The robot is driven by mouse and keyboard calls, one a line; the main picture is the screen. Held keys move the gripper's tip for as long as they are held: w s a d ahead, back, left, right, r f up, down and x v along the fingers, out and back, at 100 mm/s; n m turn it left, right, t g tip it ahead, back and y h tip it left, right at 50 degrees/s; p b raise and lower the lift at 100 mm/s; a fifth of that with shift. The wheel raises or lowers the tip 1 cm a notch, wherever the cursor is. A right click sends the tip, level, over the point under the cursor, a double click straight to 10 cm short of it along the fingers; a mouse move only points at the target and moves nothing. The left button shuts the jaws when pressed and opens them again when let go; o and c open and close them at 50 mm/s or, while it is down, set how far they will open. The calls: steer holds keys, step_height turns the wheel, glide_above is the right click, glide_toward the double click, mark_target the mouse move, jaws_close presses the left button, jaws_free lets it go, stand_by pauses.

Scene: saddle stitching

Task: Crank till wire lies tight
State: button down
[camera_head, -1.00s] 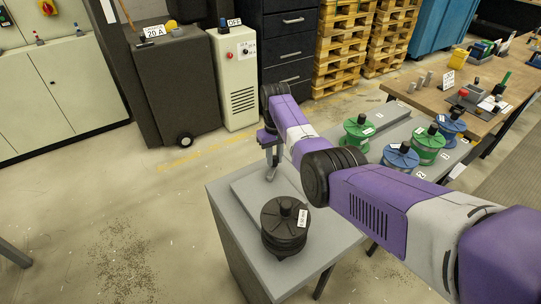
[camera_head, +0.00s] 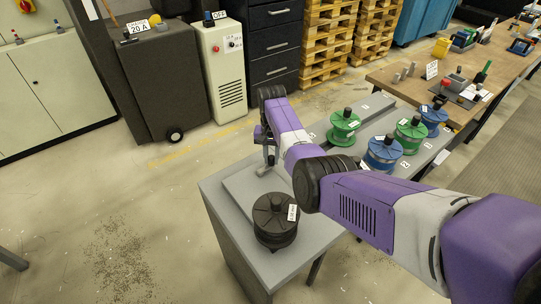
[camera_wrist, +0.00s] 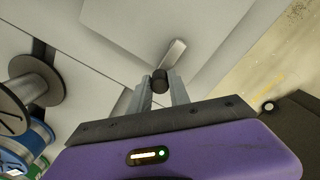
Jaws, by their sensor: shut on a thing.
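My gripper (camera_wrist: 160,84) is shut on the black knob (camera_wrist: 159,80) of a small crank. The crank's pale metal arm (camera_wrist: 174,54) runs away from the knob over a grey plate. In the head view my gripper (camera_head: 266,146) stands at the far end of the grey bench, with the crank's metal foot (camera_head: 267,168) just below it. A black spool (camera_head: 275,218) with a white label stands upright on the near part of the same bench. I cannot make out the wire or how tight it lies.
Green (camera_head: 344,125) and blue spools (camera_head: 384,152) stand on a grey bench right of my arm. A wooden table (camera_head: 440,85) with tools lies beyond. A dark grey cabinet (camera_head: 165,80) and a white unit marked OFF (camera_head: 226,75) stand behind.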

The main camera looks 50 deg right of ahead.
mark_target(272, 157)
stand_by(0.4)
steer(key=c, duration=1.2)
jaws_free()
steer(key=shift+r+b, duration=0.35)
steer(key=shift+r, duration=3.6)
